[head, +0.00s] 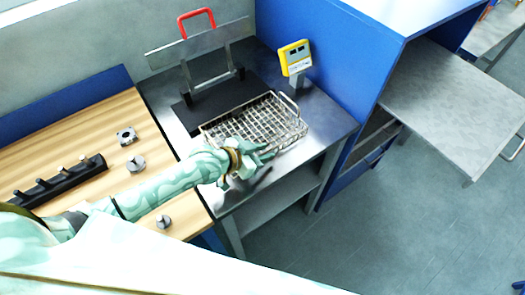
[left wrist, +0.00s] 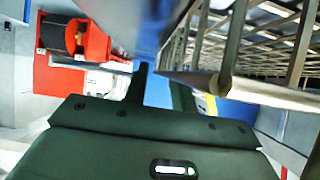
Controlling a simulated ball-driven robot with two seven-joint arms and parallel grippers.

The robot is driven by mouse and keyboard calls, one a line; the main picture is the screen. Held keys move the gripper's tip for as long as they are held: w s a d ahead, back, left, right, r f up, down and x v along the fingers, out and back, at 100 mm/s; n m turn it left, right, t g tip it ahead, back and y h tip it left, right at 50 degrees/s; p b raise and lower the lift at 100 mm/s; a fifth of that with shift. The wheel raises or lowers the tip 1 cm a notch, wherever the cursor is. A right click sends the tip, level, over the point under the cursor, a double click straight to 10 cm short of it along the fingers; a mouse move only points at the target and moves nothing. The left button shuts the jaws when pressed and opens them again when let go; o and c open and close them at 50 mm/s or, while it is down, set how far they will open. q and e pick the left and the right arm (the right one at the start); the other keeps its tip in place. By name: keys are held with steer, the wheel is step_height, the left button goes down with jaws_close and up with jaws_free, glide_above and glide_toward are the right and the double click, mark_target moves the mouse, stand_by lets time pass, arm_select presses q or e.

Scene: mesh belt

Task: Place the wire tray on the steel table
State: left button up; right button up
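The wire tray (head: 245,118), a metal mesh basket with a loop handle at its right end, appears to rest on the steel table (head: 328,122), close to the black plate. I cannot tell if it lies fully flat. My left gripper (head: 268,155) is at the tray's near side, partly in front of it. In the left wrist view, the gripper's dark fingers (left wrist: 163,90) are apart with nothing seen between them. The tray's rim and mesh (left wrist: 255,92) pass just right of and above them. My right gripper is not in view.
A black plate with a metal frame and red handle (head: 196,14) stands behind the tray. A yellow display (head: 294,56) stands behind it to the right. A wooden bench (head: 95,135) with small metal parts adjoins on the left, a blue cabinet (head: 335,65) on the right.

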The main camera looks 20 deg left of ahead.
arm_select(q)
steer(key=shift+r, duration=0.15)
steer(key=p+v, duration=0.2)
steer(key=v, duration=0.9)
steer(key=shift+a+p, duration=0.1)
steer(key=shift+p, duration=0.2)
steer(key=shift+s+a+r, duration=0.2)
steer(key=shift+s, duration=0.15)
